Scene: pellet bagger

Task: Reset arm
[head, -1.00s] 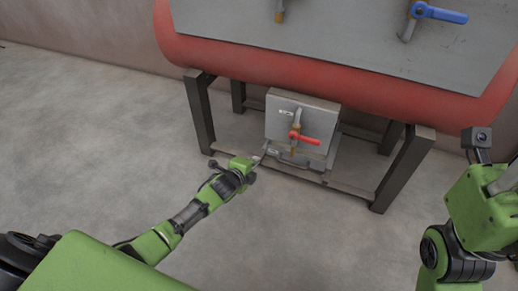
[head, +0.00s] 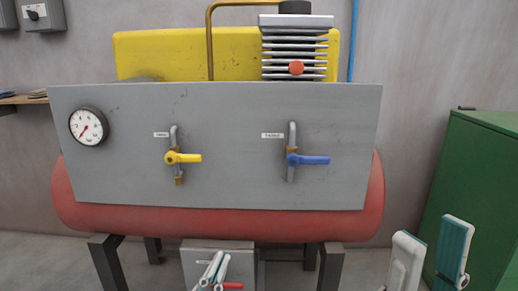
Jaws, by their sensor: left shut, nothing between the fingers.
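My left gripper (head: 215,271) shows at the bottom edge in the head view. Its pale fingers are together with nothing between them. It is in front of the grey box (head: 193,259) under the tank and partly covers that box. The red lever (head: 233,286) on the box shows just right of the fingers; I cannot tell whether they touch. My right gripper (head: 430,254) is at the lower right with its white and teal fingers spread apart and empty. The rest of both arms is out of view.
A red tank (head: 230,223) on dark legs carries a grey panel (head: 240,130) with a gauge (head: 88,126), a yellow-handled valve (head: 183,158) and a blue-handled valve (head: 308,160). A green cabinet (head: 480,180) stands at the right, behind my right gripper.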

